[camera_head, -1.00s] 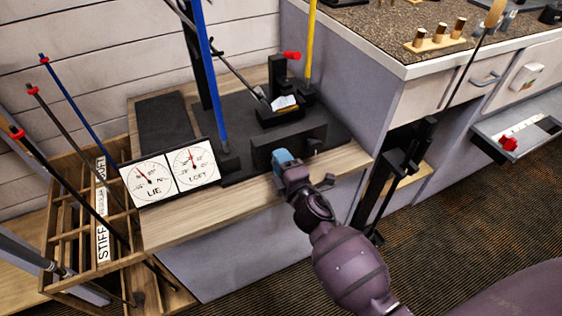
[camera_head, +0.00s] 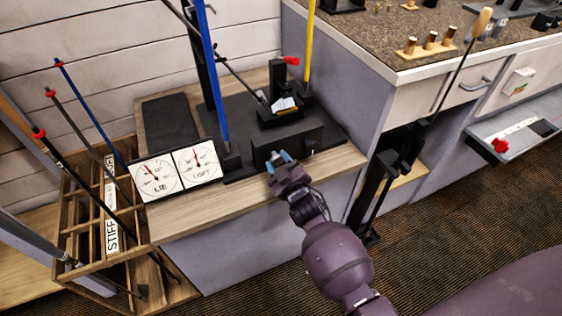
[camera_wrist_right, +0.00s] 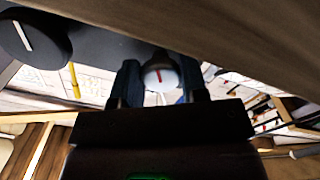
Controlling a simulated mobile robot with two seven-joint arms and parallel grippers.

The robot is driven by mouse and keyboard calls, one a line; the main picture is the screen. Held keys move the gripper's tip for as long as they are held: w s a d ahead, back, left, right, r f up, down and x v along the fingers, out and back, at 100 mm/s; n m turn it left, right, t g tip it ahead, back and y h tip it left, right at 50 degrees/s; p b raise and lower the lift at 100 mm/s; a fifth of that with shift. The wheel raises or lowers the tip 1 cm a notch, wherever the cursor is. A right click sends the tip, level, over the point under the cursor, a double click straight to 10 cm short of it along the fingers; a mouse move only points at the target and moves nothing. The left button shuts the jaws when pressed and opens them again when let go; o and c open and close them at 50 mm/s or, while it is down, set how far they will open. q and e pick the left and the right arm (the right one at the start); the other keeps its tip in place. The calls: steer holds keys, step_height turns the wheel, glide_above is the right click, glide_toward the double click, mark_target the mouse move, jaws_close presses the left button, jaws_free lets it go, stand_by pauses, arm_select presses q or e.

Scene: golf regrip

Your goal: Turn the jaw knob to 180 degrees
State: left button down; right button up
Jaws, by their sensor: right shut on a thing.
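A black box (camera_head: 262,150) on the bench has knobs on its front face. My right gripper (camera_head: 279,158) is at the left part of that face, fingers pointing into it. In the right wrist view its fingers (camera_wrist_right: 158,83) stand on either side of a round pale grey knob (camera_wrist_right: 160,72) with a red mark, and it is shut on this knob. The fingers mostly hide the knob in the head view. A second, black knob (camera_wrist_right: 35,38) with a white line is free beside it. I cannot tell which one is labelled jaw. My left gripper is not in view.
Two white dials, LIE (camera_head: 157,177) and LOFT (camera_head: 199,162), stand left of the box. A wooden club rack (camera_head: 75,215) stands at left. An open drawer (camera_head: 520,143) is at right.

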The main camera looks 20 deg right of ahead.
steer(key=m+p, duration=0.1)
steer(key=m, duration=0.3)
steer(key=shift+m, duration=0.4)
steer(key=shift+a+m+p, duration=0.1)
steer(key=shift+m+p, duration=0.3)
steer(key=shift+m, duration=0.4)
steer(key=o, duration=0.9)
